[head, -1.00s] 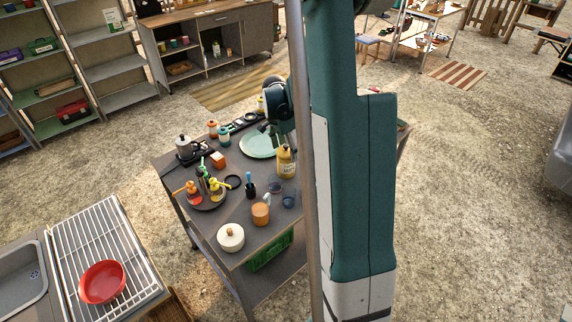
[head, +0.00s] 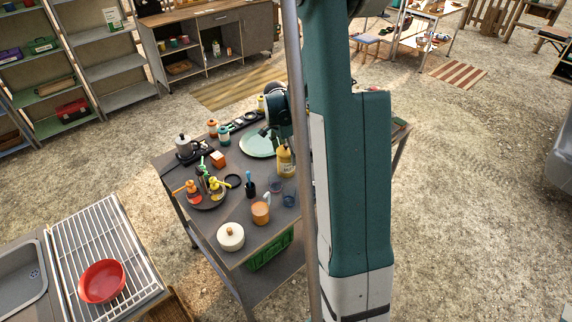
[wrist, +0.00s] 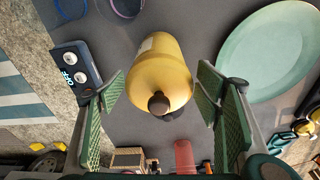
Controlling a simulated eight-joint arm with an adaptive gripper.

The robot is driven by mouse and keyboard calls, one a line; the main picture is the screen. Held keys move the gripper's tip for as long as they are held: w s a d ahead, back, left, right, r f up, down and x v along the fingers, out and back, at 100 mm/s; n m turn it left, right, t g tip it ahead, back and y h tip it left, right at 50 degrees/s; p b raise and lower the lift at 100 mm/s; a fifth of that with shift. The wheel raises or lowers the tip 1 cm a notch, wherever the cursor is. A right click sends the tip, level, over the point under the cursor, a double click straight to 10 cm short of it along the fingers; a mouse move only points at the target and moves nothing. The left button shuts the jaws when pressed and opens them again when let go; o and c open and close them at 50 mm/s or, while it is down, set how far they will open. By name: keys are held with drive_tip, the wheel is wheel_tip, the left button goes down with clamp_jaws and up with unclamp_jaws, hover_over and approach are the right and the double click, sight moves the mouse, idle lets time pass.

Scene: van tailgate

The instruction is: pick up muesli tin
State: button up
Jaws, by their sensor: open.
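A yellow tin (head: 286,162) with a dark knob and a pale label, which I take to be the muesli tin, stands on the grey table, right of its middle in the head view. In the wrist view the tin (wrist: 165,72) is seen from above, with its brown knob towards me. My gripper (wrist: 160,112) is open, with one green padded finger on each side of the tin's near end. Gaps show between the tin and both fingers. In the head view my gripper (head: 267,130) hangs just behind the tin, partly hidden by my arm.
A pale green plate (wrist: 270,50) lies close right of the tin. A dark blue box with two dials (wrist: 76,70) is on the left, near the table edge. Blue cups (head: 289,200) stand in front of the tin. An orange mug (head: 260,213) and white pot (head: 230,237) stand nearer.

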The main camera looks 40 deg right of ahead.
drive_tip(key=shift+d+f, duration=0.2)
drive_tip(key=shift+f, duration=2.4)
drive_tip(key=c, duration=1.1)
